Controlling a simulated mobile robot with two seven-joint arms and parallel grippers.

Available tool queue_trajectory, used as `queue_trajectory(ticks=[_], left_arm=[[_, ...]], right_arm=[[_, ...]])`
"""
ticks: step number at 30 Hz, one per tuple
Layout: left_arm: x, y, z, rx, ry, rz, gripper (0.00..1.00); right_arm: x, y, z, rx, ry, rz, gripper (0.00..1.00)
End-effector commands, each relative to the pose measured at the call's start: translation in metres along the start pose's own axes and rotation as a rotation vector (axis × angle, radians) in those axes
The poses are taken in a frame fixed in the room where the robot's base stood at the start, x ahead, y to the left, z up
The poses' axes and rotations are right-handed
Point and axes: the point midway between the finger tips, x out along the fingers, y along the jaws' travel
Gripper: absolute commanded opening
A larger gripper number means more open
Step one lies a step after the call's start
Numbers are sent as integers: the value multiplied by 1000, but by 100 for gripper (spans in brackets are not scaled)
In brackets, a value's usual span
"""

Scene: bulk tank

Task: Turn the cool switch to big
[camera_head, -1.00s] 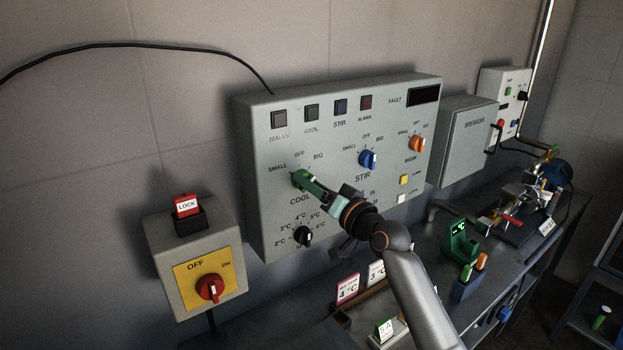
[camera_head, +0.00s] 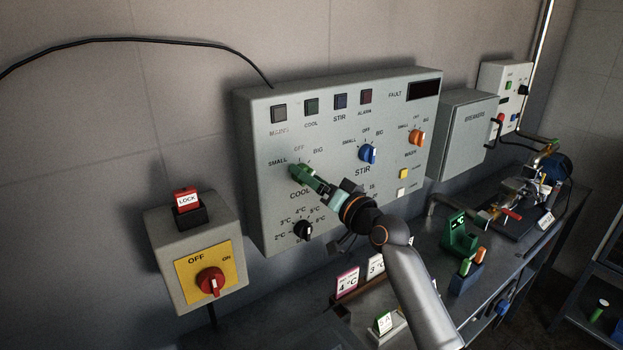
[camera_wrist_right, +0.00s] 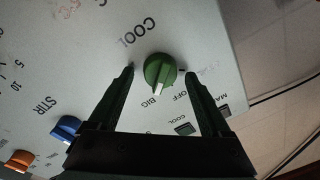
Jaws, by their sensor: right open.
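The cool switch is a green knob on the grey control panel (camera_head: 262,200), below the marks SMALL, OFF and BIG. In the right wrist view the green cool switch (camera_wrist_right: 159,70) shows clearly, and its white pointer mark faces the word BIG. My right gripper (camera_head: 308,177) is at the knob in the head view and partly covers it. In the wrist view its two dark fingers stand open on either side of the knob, with gaps between them and it. My left gripper is out of view.
A blue STIR knob (camera_head: 368,153) and an orange knob (camera_head: 417,137) sit to the right on the panel. A black temperature knob (camera_head: 303,230) is below. A red rotary switch (camera_head: 210,282) is on a box at lower left. Small items stand on the bench below.

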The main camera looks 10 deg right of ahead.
Motion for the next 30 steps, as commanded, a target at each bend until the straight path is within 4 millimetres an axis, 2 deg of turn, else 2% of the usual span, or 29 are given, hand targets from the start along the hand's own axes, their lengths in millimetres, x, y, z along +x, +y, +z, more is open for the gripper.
queue_trajectory(ticks=[6,11,24,30], left_arm=[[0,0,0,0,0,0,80],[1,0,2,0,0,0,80],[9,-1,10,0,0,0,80],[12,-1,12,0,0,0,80]], right_arm=[[-2,0,0,-1,-1,1,82],[-15,1,1,-3,0,1,82],[-93,2,2,-3,0,2,82],[-118,1,1,-2,0,1,82]])
